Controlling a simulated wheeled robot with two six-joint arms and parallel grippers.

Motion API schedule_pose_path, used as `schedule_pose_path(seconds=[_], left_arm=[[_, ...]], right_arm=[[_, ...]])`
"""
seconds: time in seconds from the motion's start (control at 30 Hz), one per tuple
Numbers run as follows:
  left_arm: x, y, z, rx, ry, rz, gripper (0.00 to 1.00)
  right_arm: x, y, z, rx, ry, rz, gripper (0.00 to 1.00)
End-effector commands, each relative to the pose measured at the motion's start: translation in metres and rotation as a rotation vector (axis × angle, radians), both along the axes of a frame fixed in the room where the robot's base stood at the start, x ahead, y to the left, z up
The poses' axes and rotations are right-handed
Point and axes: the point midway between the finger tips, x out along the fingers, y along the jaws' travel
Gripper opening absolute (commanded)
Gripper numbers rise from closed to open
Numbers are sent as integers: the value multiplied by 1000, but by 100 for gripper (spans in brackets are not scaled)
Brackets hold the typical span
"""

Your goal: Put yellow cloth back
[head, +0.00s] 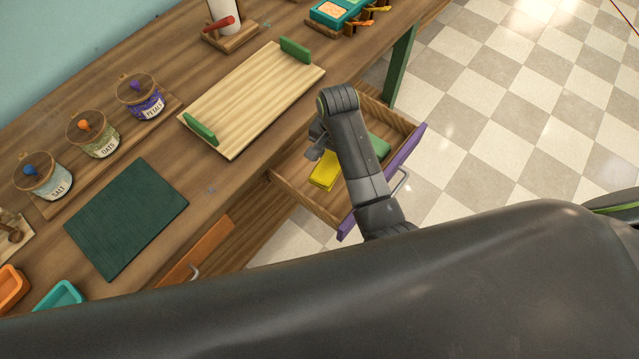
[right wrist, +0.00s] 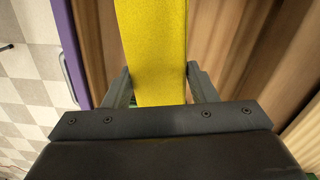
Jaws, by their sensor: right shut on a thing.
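The yellow cloth (head: 325,171) shows in the head view inside the open drawer (head: 306,195), left of my right arm. My right gripper (head: 316,146) is at the drawer, partly hidden by its own arm. In the right wrist view the yellow cloth (right wrist: 156,50) lies between the two fingers of my right gripper (right wrist: 160,82), which is shut on it. Whether the cloth touches the drawer floor I cannot tell. A green cloth (head: 379,147) lies in the drawer right of my arm. My left gripper is not in view.
The drawer has a purple front (head: 412,150) with a metal handle (head: 400,182). A second drawer with an orange front (head: 200,252) is at the lower left. The wooden counter above holds a slatted tray (head: 250,95), labelled jars (head: 93,138) and a dark green mat (head: 125,217).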

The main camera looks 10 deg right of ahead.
Motion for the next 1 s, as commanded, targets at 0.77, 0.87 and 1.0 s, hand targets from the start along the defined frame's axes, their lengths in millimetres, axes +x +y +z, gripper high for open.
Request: schedule_pose_path(seconds=[0.77,0.87,1.0], left_arm=[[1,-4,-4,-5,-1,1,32],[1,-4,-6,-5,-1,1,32],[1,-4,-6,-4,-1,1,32]], right_arm=[[-9,-4,-74,-2,4,-181,30],[-8,-4,-88,-1,3,-180,30],[-8,-4,-97,0,1,-180,30]])
